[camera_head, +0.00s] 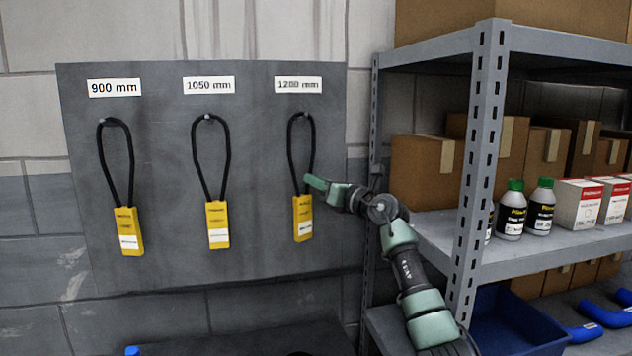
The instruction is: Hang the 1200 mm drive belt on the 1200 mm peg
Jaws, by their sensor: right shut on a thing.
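A black drive belt (291,150) with a yellow sleeve (303,218) at its lower end is at the right of the grey peg board (170,165). Its top loop is at the peg (302,115) under the "1200 mm" label (298,85), and it hangs down from there. The print on the sleeve is too small to read. My right gripper (312,183) reaches in from the right and is shut on the right strand of this belt, above the sleeve. Its fingertips partly cover the strand. My left gripper is not in view.
Similar belts hang under the "900 mm" label (114,88) and the "1050 mm" label (209,85). A grey metal shelf (482,160) with cartons (427,172), bottles (511,213) and a blue bin (515,325) stands close on the right.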

